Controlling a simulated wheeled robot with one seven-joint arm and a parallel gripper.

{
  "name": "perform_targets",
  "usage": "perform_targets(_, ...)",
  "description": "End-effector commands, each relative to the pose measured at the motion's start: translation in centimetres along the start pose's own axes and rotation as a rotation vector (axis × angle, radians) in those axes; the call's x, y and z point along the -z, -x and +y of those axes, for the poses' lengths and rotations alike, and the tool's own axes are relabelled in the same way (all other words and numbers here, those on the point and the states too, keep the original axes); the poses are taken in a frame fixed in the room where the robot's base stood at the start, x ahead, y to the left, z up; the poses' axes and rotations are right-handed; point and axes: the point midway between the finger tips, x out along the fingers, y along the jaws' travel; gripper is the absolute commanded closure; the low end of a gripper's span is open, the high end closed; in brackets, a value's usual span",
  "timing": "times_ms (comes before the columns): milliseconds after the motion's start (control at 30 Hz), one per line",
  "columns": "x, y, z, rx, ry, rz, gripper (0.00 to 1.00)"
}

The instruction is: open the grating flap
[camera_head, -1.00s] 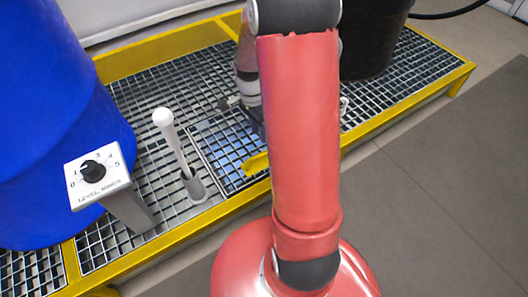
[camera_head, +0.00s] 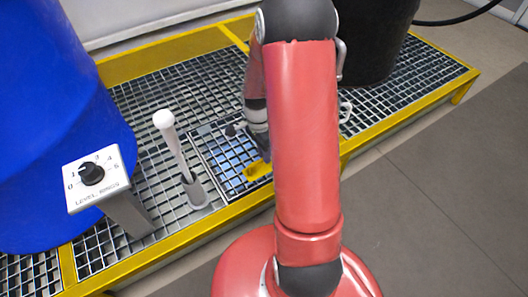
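The grating flap (camera_head: 218,155) is a square dark-framed grid panel in the walkway grating, lying flat, with bluish surface showing through it. A yellow handle (camera_head: 257,170) sits at its front right edge. My gripper (camera_head: 264,155) is close above the handle, its end pointing down. My red arm hides much of it, so I cannot tell whether the fingers are open or touching the handle. The right part of the flap is hidden behind my arm.
A white-topped lever (camera_head: 172,140) stands in a grey socket left of the flap. A dial box (camera_head: 98,178) on a post and a blue drum (camera_head: 50,110) are further left. A black drum (camera_head: 375,40) stands behind right. Yellow edging (camera_head: 225,217) borders the grating; grey floor is clear at right.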

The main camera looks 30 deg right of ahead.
Motion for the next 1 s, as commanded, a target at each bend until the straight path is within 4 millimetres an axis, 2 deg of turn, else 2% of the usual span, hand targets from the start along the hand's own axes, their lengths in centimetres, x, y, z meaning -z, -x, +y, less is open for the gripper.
perform_targets(33,0.0,0.0,0.0,0.0,0.0,0.0,0.9)
perform_targets(100,0.0,0.0,0.0,0.0,0.0,0.0,0.99)
perform_targets(133,0.0,0.0,0.0,0.0,0.0,0.0,1.0)
perform_targets(433,0.0,0.1,0.0,-0.001,0.001,0.0,1.0)
perform_targets(567,0.0,0.9,-0.1,-0.018,0.002,0.001,1.0)
perform_targets(767,0.0,3.7,-0.2,-0.099,0.003,0.003,1.0)
perform_targets(1000,0.0,9.1,-1.0,-0.271,0.002,0.003,1.0)
